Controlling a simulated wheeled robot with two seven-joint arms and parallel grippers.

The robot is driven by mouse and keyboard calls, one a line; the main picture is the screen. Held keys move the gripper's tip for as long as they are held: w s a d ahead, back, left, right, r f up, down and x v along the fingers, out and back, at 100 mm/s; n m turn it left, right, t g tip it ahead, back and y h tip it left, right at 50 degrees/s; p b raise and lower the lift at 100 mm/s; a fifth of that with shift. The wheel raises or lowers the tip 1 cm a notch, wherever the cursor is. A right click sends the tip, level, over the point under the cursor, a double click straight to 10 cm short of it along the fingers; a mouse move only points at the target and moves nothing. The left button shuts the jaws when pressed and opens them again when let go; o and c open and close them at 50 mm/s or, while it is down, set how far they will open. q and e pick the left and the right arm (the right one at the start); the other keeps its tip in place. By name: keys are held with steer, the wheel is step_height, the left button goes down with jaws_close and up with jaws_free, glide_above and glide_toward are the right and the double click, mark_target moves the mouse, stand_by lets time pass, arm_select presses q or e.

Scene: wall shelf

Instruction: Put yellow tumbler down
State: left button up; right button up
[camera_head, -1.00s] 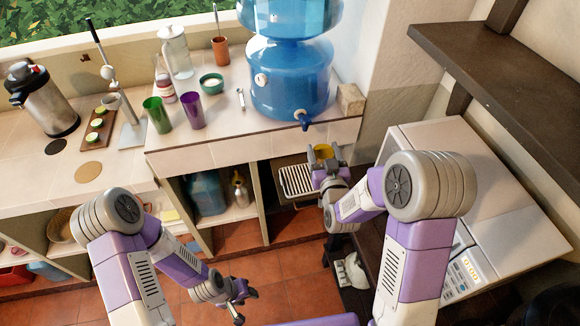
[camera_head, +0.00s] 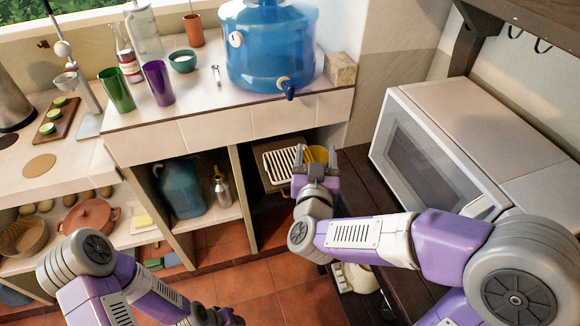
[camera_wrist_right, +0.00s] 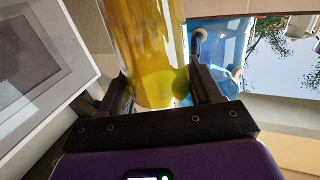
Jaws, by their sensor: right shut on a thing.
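The yellow tumbler (camera_head: 317,154) is held in my right gripper (camera_head: 314,167), in front of the cabinet below the blue water jug. In the right wrist view the translucent yellow tumbler (camera_wrist_right: 148,45) stands between the two dark fingers of my right gripper (camera_wrist_right: 163,90). The gripper hides the tumbler's lower part in the head view. My left gripper (camera_head: 218,318) is low at the bottom edge of the head view, partly cut off, and its jaws cannot be made out.
A white wire rack (camera_head: 283,164) is just left of the tumbler. The blue jug (camera_head: 268,50) with a tap (camera_head: 289,88) stands on the counter above. Green (camera_head: 116,90) and purple (camera_head: 157,83) tumblers stand left of it. A microwave (camera_head: 425,150) sits on the dark bench (camera_head: 362,185) at right.

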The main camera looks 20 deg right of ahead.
steer(key=shift+s+f, duration=0.2)
steer(key=shift+f, duration=0.05)
steer(key=shift+r, duration=0.1)
steer(key=w+p, duration=0.3)
steer(key=p, duration=0.5)
steer(key=shift+r, duration=0.15)
steer(key=w+b, duration=0.1)
steer(key=w, duration=0.4)
steer(key=w+f+b, duration=0.1)
steer(key=w, duration=0.5)
steer(key=w+f+b, duration=0.1)
steer(key=w, duration=0.4)
steer(key=shift+w+a+f, duration=0.2)
steer(key=shift+w+a, duration=0.1)
step_height(320, 180, down, 5)
steer(key=shift+f+b, duration=0.1)
steer(key=shift+b, duration=1)
steer(key=shift+w, duration=0.15)
